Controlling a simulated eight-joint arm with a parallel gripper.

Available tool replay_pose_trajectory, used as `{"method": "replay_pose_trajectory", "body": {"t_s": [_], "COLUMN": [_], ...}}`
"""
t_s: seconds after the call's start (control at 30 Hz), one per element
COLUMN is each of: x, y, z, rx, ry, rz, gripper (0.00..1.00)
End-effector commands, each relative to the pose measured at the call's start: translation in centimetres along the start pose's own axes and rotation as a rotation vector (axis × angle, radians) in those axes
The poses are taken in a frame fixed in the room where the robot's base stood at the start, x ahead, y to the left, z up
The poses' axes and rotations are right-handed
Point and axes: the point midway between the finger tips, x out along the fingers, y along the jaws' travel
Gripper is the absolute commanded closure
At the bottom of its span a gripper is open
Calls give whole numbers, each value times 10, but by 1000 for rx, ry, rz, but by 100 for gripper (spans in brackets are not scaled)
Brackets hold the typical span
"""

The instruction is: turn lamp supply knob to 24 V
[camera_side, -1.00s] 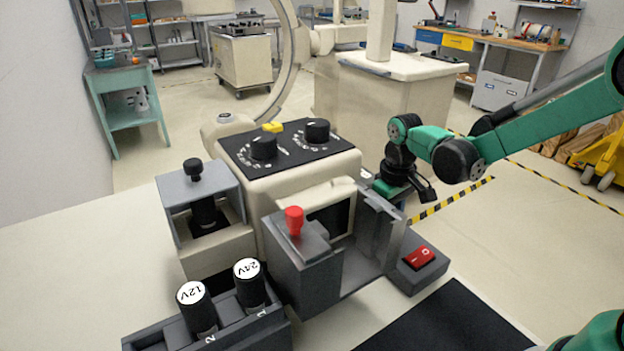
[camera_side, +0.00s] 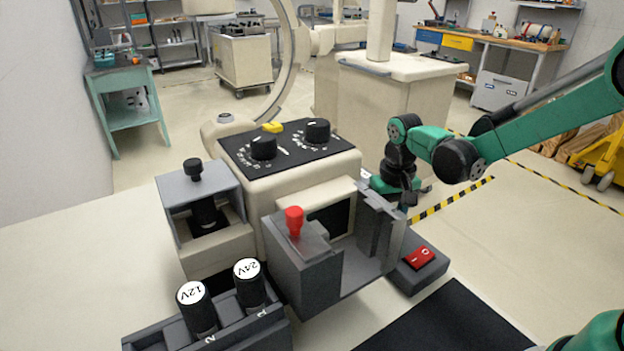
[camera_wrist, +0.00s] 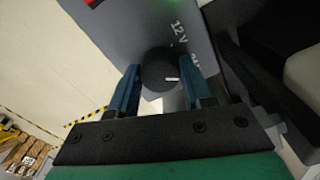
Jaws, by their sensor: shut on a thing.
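The lamp supply knob (camera_wrist: 160,70) is a round black knob with a short white pointer line on a grey panel (camera_wrist: 110,28). In the wrist view my gripper (camera_wrist: 163,78) has its two blue fingers on either side of it, shut on it. The pointer line points to the right in that view. In the side view my gripper is at the right flank of the beige projector (camera_side: 345,165), and the knob is hidden.
A red rocker switch (camera_side: 419,257) is on a grey box near my arm. A red-knobbed lever (camera_side: 294,221) stands on the open lamp housing. A green light glows on the panel.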

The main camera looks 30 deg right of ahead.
Motion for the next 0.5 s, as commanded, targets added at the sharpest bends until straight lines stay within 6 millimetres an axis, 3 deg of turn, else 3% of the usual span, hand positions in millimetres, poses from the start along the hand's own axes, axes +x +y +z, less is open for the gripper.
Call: {"method": "replay_pose_trajectory", "body": {"t_s": [0.23, 0.27, 0.3, 0.37, 0.5], "x": [0, 0, 0, 0, 0], "y": [0, 0, 0, 0, 0], "z": [0, 0, 0, 0, 0], "rx": [2, 2, 1, 1, 0], "ry": [2, 2, 2, 2, 1], "rz": [-2, -2, -1, -1, -1], "gripper": [100, 50, 39, 24, 24]}}
